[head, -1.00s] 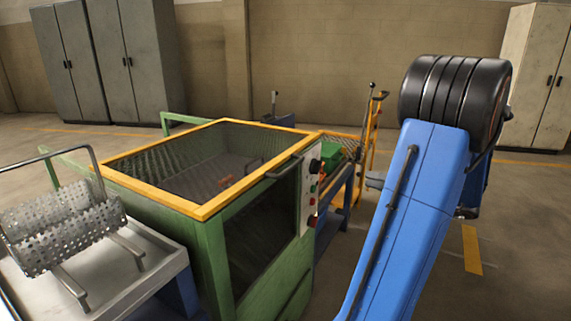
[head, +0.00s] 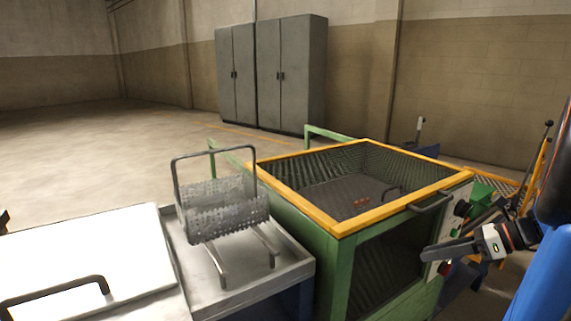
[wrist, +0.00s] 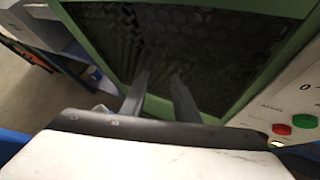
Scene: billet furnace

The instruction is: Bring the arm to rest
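My gripper (head: 432,252) is at the right in the head view, in front of the control panel side of the green furnace cage (head: 325,250). In the wrist view its two dark fingers (wrist: 160,88) stand apart with nothing between them, pointing at the cage's mesh side. I cannot tell whether they touch it. My blue arm (head: 550,270) is mostly cut off at the right edge. The cage has a yellow-rimmed top (head: 340,226) and a small reddish piece (head: 361,203) shows inside it.
A perforated metal basket (head: 222,212) stands on a steel tray (head: 300,262) left of the cage. A white lid with a black handle (head: 85,262) lies at the near left. The control panel (wrist: 290,100) has red and green buttons. Grey cabinets (head: 285,75) stand behind. Open floor lies at the far left.

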